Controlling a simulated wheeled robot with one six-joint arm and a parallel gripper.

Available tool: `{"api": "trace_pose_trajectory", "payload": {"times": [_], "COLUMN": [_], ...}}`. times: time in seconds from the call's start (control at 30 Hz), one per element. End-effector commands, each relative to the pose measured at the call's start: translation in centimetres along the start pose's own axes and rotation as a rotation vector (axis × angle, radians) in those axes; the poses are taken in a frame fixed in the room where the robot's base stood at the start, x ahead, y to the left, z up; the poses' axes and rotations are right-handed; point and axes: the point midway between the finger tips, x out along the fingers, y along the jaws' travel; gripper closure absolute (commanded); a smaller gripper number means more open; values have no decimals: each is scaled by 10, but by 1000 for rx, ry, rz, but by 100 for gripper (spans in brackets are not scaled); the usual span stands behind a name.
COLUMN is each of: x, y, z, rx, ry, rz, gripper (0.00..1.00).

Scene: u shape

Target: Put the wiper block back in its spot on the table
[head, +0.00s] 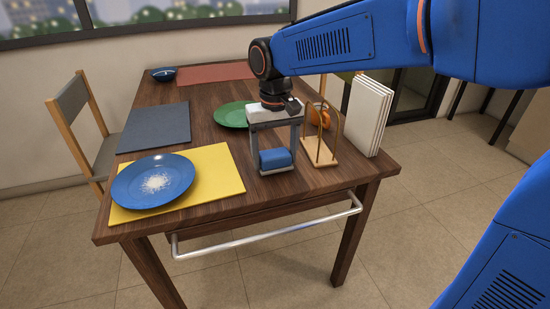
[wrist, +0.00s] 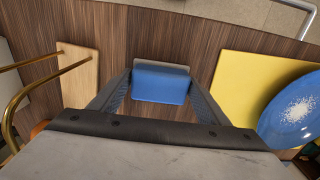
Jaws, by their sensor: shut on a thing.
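The wiper block (head: 275,159) is blue with a thin grey layer at its base. It is near the front edge of the wooden table, between the yellow mat and the brass-hooped holder. My gripper (head: 277,152) points down over it, with one finger on each side, shut on it. In the wrist view the wiper block (wrist: 160,85) lies between the two fingertips (wrist: 160,80), with a grey rim showing along its far side. It is at or just above the table top; I cannot tell whether it touches. No separate marking of its spot is clear.
A blue plate (head: 152,181) with white crumbs lies on a yellow mat (head: 222,171) at left. The brass-hooped wooden holder (head: 318,153) stands close on the right, with white panels (head: 369,115) beyond. A green plate (head: 231,115) lies behind. A metal rail (head: 262,238) runs along the front.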

Motion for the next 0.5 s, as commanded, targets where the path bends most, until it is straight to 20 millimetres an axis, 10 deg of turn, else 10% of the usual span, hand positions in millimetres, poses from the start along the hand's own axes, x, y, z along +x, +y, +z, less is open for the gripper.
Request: {"api": "trace_pose_trajectory", "payload": {"times": [0.47,0.5], "x": [12,12], "y": [0,0], "z": [0,0], "rx": [0,0], "ry": [0,1], "rz": [0,0], "gripper": [55,21]}}
